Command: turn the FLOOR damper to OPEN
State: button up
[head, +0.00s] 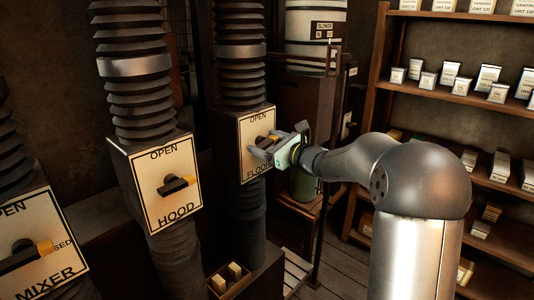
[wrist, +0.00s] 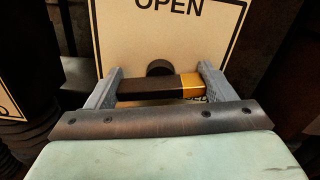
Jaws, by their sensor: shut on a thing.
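The FLOOR damper box (head: 256,145) hangs on the middle-right duct in the head view, with "OPEN" at the top of its plate (wrist: 130,35). Its handle is a black bar with a yellow end (wrist: 160,88), lying level with the yellow end to the right in the wrist view. My gripper (head: 270,148) is at the plate, its two fingers at the bar's two ends (wrist: 158,87). It is shut on the handle. The lettering behind the handle is mostly hidden; part of "CLOSED" shows below the yellow end.
The HOOD damper box (head: 163,182) is left of the FLOOR one, and the MIXER box (head: 35,250) is at the far left. Shelves (head: 460,95) with small labelled boxes stand on the right. A wooden crate (head: 231,278) sits low below the FLOOR duct.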

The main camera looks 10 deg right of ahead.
jog(key=n+b, duration=0.1)
jog(key=b, duration=0.2)
jog(key=f+n+b, duration=0.1)
jog(key=n+b, duration=0.1)
jog(key=b, duration=0.2)
jog(key=shift+a+n, duration=0.1)
jog(key=shift+n, duration=0.2)
jog(key=n+b, duration=0.4)
jog(key=b, duration=0.3)
jog(key=shift+s+n+b, duration=0.1)
jog(key=shift+n+b, duration=0.2)
jog(key=shift+b, duration=0.05)
jog(key=n+b, duration=0.4)
jog(key=b, duration=0.2)
jog(key=n+b, duration=0.3)
jog(key=shift+r, duration=0.15)
jog(key=shift+r+n, duration=0.1)
jog(key=shift+n, duration=0.2)
jog(key=o, duration=1)
jog(key=shift+s, duration=0.15)
jog(key=b+v, duration=0.1)
jog(key=v, duration=1.6)
